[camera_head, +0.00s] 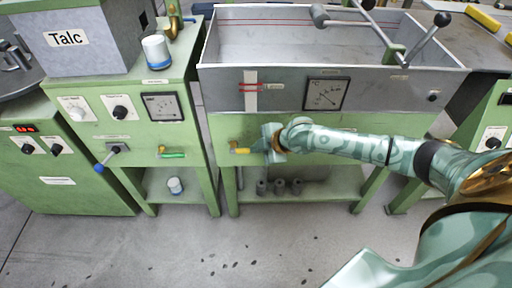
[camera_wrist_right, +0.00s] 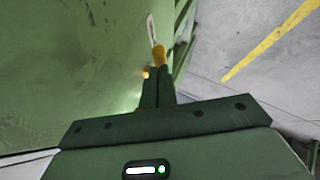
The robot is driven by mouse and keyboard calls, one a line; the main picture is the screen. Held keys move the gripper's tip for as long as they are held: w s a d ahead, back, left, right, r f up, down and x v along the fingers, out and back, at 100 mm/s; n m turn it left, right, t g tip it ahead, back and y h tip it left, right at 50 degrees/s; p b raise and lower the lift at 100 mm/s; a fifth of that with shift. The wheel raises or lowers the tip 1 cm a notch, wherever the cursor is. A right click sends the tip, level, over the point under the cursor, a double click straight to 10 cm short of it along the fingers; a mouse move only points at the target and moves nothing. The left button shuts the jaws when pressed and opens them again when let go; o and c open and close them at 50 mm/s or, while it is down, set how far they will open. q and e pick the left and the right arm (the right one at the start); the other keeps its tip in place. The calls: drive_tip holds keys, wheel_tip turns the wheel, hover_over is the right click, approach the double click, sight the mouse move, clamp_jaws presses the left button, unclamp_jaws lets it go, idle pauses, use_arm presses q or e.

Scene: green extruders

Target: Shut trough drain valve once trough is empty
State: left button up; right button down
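The trough (camera_head: 225,50) is a grey metal basin on a green frame. Its visible inside is bare grey metal, with no water seen. The drain valve's yellow handle (camera_head: 239,151) sits on the green front below the trough, at left. My right gripper (camera_head: 257,147) is at the right end of this handle. In the right wrist view, the two dark fingers (camera_wrist_right: 158,88) are close together, with the yellow handle (camera_wrist_right: 158,54) at their tips. They look shut on it, and partly hide it. The valve body is not clear. My left gripper is not in view.
Left of the trough stands a green cabinet with a green-handled valve (camera_head: 172,155) and a blue-knobbed lever (camera_head: 101,166). Several grey cylinders (camera_head: 279,188) stand on the shelf below the trough. Black-knobbed levers (camera_head: 428,32) rise over the trough.

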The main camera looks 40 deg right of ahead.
use_arm(q)
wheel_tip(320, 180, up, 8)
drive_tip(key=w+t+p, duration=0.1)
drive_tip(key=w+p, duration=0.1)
drive_tip(key=p, duration=0.7)
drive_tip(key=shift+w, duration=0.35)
use_arm(e)
drive_tip(key=a+v, duration=0.1)
drive_tip(key=v, duration=1.1)
drive_tip(key=shift+s, duration=0.65)
drive_tip(key=shift+r, duration=0.1)
